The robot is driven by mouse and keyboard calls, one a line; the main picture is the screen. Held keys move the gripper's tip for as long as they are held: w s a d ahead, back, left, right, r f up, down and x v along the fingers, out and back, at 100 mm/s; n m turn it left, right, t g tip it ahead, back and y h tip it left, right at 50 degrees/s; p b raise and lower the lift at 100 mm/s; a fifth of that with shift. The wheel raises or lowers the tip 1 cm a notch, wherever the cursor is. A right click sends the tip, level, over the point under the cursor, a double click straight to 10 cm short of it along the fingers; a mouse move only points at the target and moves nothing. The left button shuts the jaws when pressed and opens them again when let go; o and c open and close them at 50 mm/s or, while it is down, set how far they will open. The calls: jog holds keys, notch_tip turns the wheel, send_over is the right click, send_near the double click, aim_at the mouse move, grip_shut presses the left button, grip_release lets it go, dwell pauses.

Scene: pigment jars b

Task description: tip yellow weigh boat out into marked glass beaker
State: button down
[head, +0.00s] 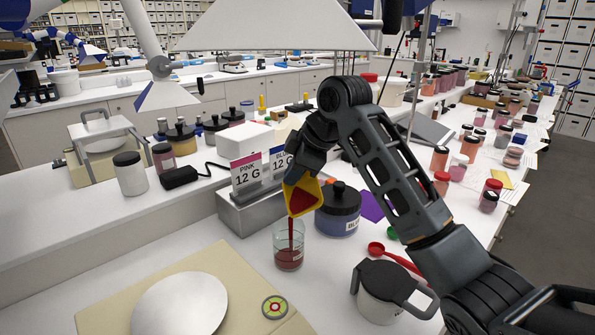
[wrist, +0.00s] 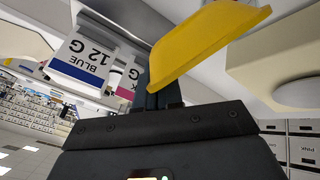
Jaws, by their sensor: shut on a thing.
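My gripper (head: 297,180) is shut on the yellow weigh boat (head: 316,188) and holds it tilted steeply above the glass beaker (head: 288,238). Dark red powder shows in the boat, and a red stream falls from its lower edge into the beaker. Red material lies in the lower part of the beaker, which stands upright on the white bench. The boat also shows in the wrist view (wrist: 205,42), where the view is upside down and the jaws are partly hidden behind it. Any mark on the beaker is too small to read.
A blue-labelled jar with a black lid (head: 338,210) stands close right of the beaker. Behind are PINK 12 G (head: 247,170) and BLUE 12 G cards. A round silver plate (head: 180,305) is front left. A lidded white jug (head: 385,290) and red scoop (head: 377,249) are right.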

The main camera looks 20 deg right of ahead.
jog(key=shift+s+a+r+n+t+h, duration=0.15)
jog(key=shift+a+n+t+h, duration=0.05)
jog(key=shift+a+h, duration=0.3)
jog(key=shift+s+a+r+n+t+h, duration=0.15)
jog(key=shift+a+n+t+h, duration=0.05)
jog(key=shift+a+h, duration=0.25)
jog(key=shift+s+a+f+n+t+h, duration=0.15)
jog(key=shift+s+a+n+t+h, duration=0.25)
jog(key=shift+a+h, duration=0.6)
jog(key=shift+s+a+f+n+t+h, duration=0.1)
jog(key=shift+s+a+n+t+h, duration=0.3)
jog(key=shift+a+h, duration=0.6)
jog(key=shift+s+a+f+n+t+h, duration=0.15)
jog(key=shift+a+n+t+h, duration=0.4)
jog(key=shift+h, duration=0.7)
jog(key=shift+a, duration=0.2)
